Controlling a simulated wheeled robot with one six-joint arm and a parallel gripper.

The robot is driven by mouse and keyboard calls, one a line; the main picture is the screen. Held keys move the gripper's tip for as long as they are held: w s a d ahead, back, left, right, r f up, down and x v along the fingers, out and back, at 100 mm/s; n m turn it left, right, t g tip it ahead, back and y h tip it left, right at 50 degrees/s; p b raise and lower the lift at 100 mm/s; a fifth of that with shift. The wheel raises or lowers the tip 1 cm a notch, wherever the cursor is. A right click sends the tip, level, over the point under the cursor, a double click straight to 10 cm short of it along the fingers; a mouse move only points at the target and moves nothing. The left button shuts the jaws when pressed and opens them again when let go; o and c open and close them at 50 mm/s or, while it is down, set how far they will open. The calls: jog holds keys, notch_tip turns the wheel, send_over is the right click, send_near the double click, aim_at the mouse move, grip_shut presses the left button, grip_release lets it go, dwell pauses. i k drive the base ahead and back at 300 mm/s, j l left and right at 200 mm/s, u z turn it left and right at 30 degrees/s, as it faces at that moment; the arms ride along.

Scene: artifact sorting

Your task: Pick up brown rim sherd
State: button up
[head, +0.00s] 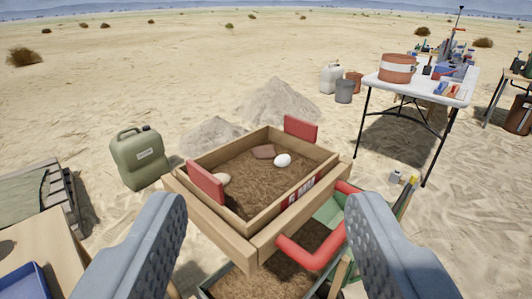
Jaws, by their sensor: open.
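The brown rim sherd (263,152) looks like a flat reddish-brown piece lying on the soil toward the far side of the wooden sieve box (257,235). A white egg-shaped object (283,160) lies just to its right. A pale tan piece (222,179) lies by the left wall. My gripper (262,225) is open and empty, its two grey fingers wide apart in the foreground, on the near side of the box. The sherd's underside is hidden.
A green jerrycan (140,157) stands left on sand. A white table (422,87) with tools is back right. Sand mounds (278,100) lie behind the box.

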aim_at(264, 152)
jog(key=l+u, duration=0.1)
jog(key=l, duration=0.25)
jog(key=k+l, duration=0.15)
jog(key=l, duration=0.2)
jog(key=k+l+u, duration=0.15)
jog(key=l, duration=0.6)
jog(key=i+l+u, duration=0.2)
jog(key=l, duration=0.2)
jog(key=i+l+u, duration=0.15)
jog(key=l, duration=0.2)
jog(key=i+u, duration=0.1)
jog(key=i, duration=0.25)
jog(key=i+l+u, duration=0.1)
jog(key=i, duration=0.25)
